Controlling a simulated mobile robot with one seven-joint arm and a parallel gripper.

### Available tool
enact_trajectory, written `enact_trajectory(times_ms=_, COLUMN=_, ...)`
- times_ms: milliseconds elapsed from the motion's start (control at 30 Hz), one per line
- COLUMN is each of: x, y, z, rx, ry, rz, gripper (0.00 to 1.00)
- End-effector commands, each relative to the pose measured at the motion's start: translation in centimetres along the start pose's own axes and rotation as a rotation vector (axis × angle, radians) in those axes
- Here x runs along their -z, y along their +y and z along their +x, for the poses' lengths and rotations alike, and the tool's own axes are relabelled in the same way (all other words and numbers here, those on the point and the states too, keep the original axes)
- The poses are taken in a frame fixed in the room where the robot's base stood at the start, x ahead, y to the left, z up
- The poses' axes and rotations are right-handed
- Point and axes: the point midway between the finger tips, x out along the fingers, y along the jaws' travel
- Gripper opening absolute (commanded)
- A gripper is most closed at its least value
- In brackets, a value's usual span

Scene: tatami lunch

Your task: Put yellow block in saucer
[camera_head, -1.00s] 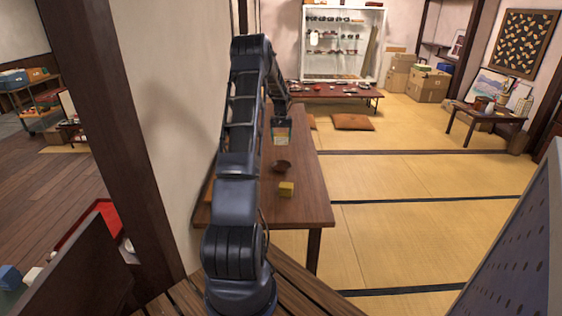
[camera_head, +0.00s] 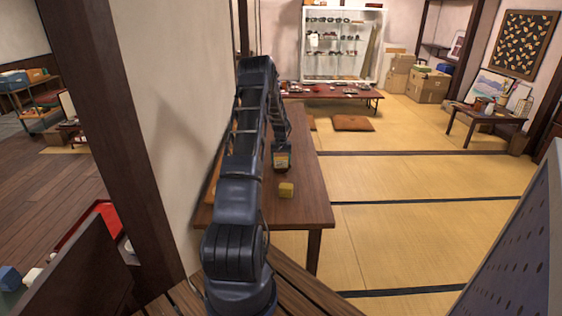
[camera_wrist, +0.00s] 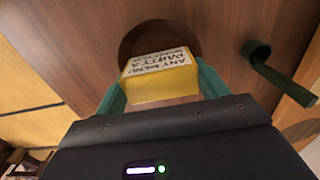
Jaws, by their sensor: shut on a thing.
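My gripper (camera_wrist: 160,88) is shut on a yellow block (camera_wrist: 158,90) with a white printed label, its teal fingers at either side. The round brown saucer (camera_wrist: 160,30) lies on the wooden table below and beyond the block in the wrist view. The block covers the saucer's near part; I cannot tell its exact height above it. In the head view my gripper (camera_head: 282,166) hides most of the saucer, and the held block is hard to make out.
The wooden table (camera_head: 300,214) stands against a pale wall on its left. A dark green handled object (camera_wrist: 257,50) lies right of the saucer in the wrist view. The table's right side is clear. A low table (camera_head: 335,93) with small items stands farther back.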

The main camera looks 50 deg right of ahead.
Motion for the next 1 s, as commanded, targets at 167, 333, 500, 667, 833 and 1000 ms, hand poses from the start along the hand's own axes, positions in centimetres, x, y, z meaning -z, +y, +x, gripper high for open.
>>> enact_trajectory(times_ms=167, x=0.04, y=0.01, z=0.14, rx=0.0, ry=0.002, rz=0.0, gripper=0.5)
enact_trajectory(times_ms=333, x=0.03, y=0.01, z=0.33, rx=0.0, ry=0.001, rz=0.0, gripper=0.5)
enact_trajectory(times_ms=500, x=0.02, y=0.01, z=0.76, rx=0.0, ry=0.001, rz=0.0, gripper=0.5)
enact_trajectory(times_ms=667, x=0.03, y=0.01, z=0.71, rx=0.0, ry=0.001, rz=0.0, gripper=0.94)
enact_trajectory(times_ms=833, x=0.02, y=0.01, z=0.71, rx=0.0, ry=0.001, rz=0.0, gripper=0.94)
enact_trajectory(times_ms=1000, x=0.05, y=0.01, z=0.22, rx=0.0, ry=0.002, rz=0.0, gripper=0.94)
